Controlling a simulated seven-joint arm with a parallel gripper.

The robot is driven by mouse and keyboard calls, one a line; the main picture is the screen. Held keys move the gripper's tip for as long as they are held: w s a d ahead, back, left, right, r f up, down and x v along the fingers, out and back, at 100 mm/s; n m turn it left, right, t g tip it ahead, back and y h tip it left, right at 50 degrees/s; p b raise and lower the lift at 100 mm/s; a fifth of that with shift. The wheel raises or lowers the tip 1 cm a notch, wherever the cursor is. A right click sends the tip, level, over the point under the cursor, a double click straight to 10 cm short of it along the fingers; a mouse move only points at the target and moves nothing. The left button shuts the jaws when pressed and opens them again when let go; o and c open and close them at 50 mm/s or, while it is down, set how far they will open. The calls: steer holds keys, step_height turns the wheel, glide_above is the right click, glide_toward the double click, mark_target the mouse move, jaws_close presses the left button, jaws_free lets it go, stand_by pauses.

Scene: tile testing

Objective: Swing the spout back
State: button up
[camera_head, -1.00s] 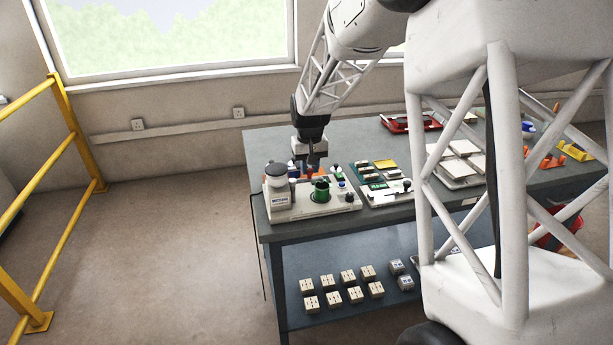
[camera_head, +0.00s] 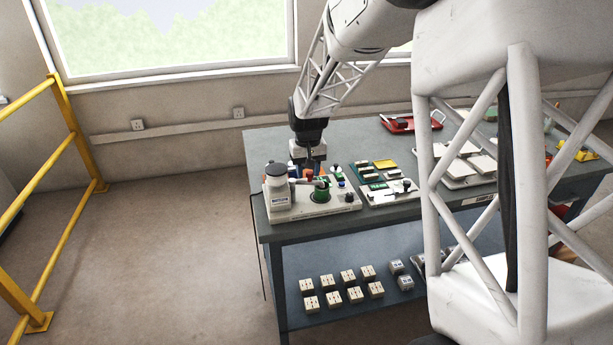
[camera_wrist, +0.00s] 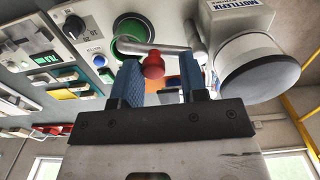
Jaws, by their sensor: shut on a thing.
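The dispensing machine (camera_head: 300,212) sits at the near left corner of the table, with a white canister (camera_head: 279,199) labelled MOTTLEFIX under a dark grey cap. In the wrist view the thin metal spout (camera_wrist: 168,47) runs from the canister (camera_wrist: 222,20) to the left, its tip at the edge of a round green cup (camera_wrist: 131,32). A red knob (camera_wrist: 152,66) stands on the spout. My gripper (camera_wrist: 159,72) has its blue fingers on either side of the knob and is shut on it. In the head view my gripper (camera_head: 310,172) is beside the green cup (camera_head: 322,190), low over the machine.
Sample trays (camera_head: 392,190) stand right of the machine, with a red tray (camera_head: 408,124) farther back. Several blocks (camera_head: 348,275) lie on the lower shelf. A yellow rail (camera_head: 70,130) stands left.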

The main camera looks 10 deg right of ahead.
steer(key=shift+o, duration=0.5)
steer(key=shift+s+a, duration=0.5)
steer(key=shift+s, duration=0.05)
steer(key=shift+o, duration=0.3)
steer(key=shift+a, duration=0.1)
steer(key=shift+o, duration=0.2)
steer(key=shift+s+a, duration=0.1)
steer(key=shift+s, duration=0.05)
steer(key=c, duration=0.5)
steer(key=o, duration=0.8)
steer(key=shift+r, duration=0.2)
steer(key=shift+r, duration=2.8)
